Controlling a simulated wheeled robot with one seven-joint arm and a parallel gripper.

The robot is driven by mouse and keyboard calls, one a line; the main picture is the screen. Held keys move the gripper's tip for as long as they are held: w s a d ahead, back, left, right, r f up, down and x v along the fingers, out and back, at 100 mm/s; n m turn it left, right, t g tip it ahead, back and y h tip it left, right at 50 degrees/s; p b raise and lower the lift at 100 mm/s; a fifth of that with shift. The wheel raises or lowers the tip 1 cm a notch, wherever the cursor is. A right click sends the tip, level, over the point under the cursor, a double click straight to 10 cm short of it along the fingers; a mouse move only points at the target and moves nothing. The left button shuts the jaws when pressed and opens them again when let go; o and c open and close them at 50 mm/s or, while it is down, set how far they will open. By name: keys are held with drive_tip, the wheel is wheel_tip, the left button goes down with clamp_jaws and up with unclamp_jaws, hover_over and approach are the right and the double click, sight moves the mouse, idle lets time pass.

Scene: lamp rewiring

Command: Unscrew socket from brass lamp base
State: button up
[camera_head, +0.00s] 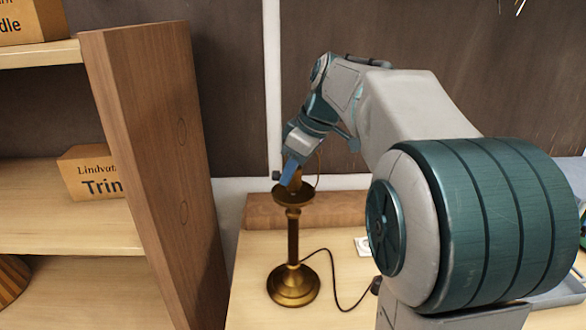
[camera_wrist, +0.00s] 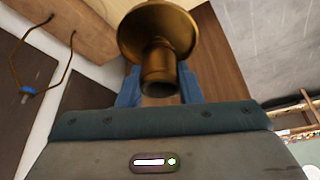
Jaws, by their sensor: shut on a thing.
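The brass lamp base (camera_head: 293,235) stands upright on the light wooden table, with a round foot, a thin stem and a dished cup near the top. In the wrist view the brass cup (camera_wrist: 158,30) shows large at the top. The brass socket (camera_wrist: 158,75) projects from the cup toward my gripper, with its open end facing the camera. My gripper (camera_head: 291,176) is at the top of the lamp, above the cup. Its blue fingers (camera_wrist: 157,88) lie on both sides of the socket, shut on it. The fingers partly hide the socket in the head view.
A dark cord (camera_head: 335,280) runs from the lamp foot across the table. A thin wire loop (camera_wrist: 38,60) stands out beside the lamp. A wooden shelf unit (camera_head: 160,150) with boxes rises close on the left. A low wooden block (camera_head: 340,210) lies behind the lamp.

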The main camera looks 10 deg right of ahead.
drive_tip(key=shift+r+p, duration=1.05)
drive_tip(key=shift+r, duration=0.5)
drive_tip(key=shift+f, duration=0.1)
